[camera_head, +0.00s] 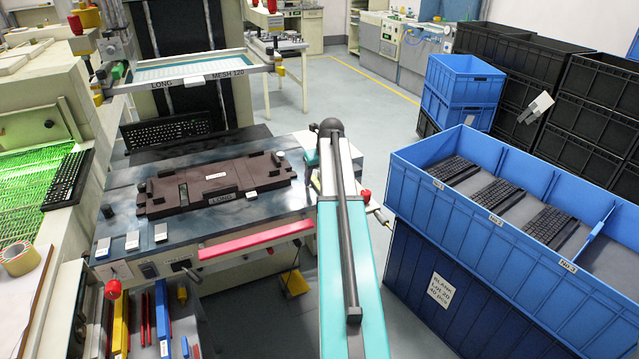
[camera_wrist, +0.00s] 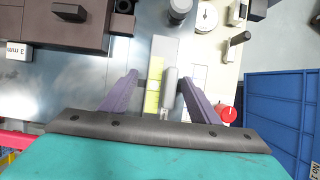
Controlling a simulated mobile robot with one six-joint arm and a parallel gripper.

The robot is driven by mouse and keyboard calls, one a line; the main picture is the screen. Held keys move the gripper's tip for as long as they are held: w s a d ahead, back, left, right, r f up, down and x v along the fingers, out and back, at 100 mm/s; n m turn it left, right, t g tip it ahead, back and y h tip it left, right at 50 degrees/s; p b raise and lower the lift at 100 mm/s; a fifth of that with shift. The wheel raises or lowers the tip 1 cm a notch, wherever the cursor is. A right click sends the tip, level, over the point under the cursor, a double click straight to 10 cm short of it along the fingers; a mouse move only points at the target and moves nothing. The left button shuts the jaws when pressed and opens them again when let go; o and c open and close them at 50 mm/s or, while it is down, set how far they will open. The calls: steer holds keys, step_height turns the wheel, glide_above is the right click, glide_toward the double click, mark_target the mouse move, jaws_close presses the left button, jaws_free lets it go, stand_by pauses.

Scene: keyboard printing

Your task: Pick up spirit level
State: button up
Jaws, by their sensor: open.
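In the wrist view my gripper (camera_wrist: 158,79) is open, with its two purple fingers spread apart. Between the fingers is a narrow yellow-green strip (camera_wrist: 153,88), which may be the spirit level. A grey rounded handle-like piece (camera_wrist: 169,88) lies just to the strip's right. I cannot tell whether either touches the fingers. A pale grey block (camera_wrist: 163,47) is directly above them in the picture. In the head view my teal arm hides this spot, at the right end of the printing table (camera_head: 262,222).
A dark brown fixture (camera_head: 215,184) marked LONG sits on the table. A red knob (camera_wrist: 227,113) and a dark post (camera_wrist: 237,40) stand right of my gripper. A blue crate (camera_head: 447,219) with keyboards is to the right.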

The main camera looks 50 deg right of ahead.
jaws_close()
stand_by(0.3)
steer(key=shift+d+r+b, duration=0.1)
steer(key=shift+r+b, duration=0.4)
steer(key=shift+r, duration=1.2)
steer(key=s+a+r+b, duration=0.1)
steer(key=s+a+b, duration=0.1)
steer(key=s, duration=1.4)
steer(key=shift+r, duration=0.3)
steer(key=c, duration=0.7)
jaws_free()
steer(key=shift+c, duration=0.2)
jaws_close()
